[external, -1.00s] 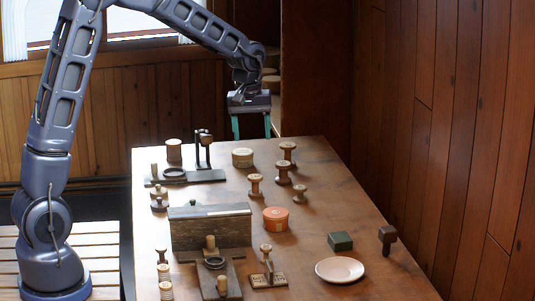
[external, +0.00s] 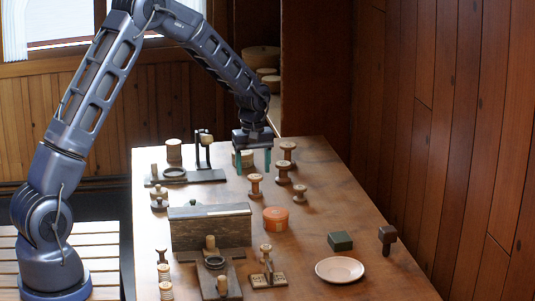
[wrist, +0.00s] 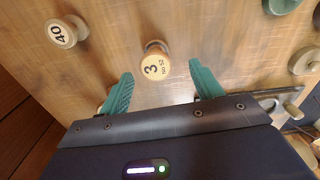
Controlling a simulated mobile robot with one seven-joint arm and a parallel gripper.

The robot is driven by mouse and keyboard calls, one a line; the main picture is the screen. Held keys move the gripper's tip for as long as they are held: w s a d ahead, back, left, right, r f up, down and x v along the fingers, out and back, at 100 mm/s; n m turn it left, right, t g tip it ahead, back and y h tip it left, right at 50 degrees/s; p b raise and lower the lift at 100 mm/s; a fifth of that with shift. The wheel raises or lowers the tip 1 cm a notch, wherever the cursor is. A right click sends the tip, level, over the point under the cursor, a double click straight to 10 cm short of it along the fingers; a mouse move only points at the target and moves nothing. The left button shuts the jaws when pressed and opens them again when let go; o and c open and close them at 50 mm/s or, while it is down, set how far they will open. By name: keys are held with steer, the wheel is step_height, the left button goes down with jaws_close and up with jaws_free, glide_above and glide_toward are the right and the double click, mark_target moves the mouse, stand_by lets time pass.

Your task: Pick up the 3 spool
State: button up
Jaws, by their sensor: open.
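The 3 spool (wrist: 155,62) is a pale wooden spool whose top reads "3" in the wrist view. It stands ahead of the gap between my fingertips, apart from them. In the external view it appears to be the left one of the spool group (external: 255,185). My gripper (external: 254,172) has green fingers, is open and empty, and points down above the far part of the table. Its fingers also show in the wrist view (wrist: 160,82). Another pale piece is partly hidden behind the left finger there.
The 40 spool (wrist: 60,32) stands left of the 3 spool in the wrist view.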

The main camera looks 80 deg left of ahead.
mark_target(255, 176)
steer(key=shift+w+f, duration=0.15)
steer(key=shift+f, duration=1.4)
steer(key=shift+w+f, duration=0.15)
steer(key=shift+f, duration=1.35)
steer(key=c, duration=1.1)
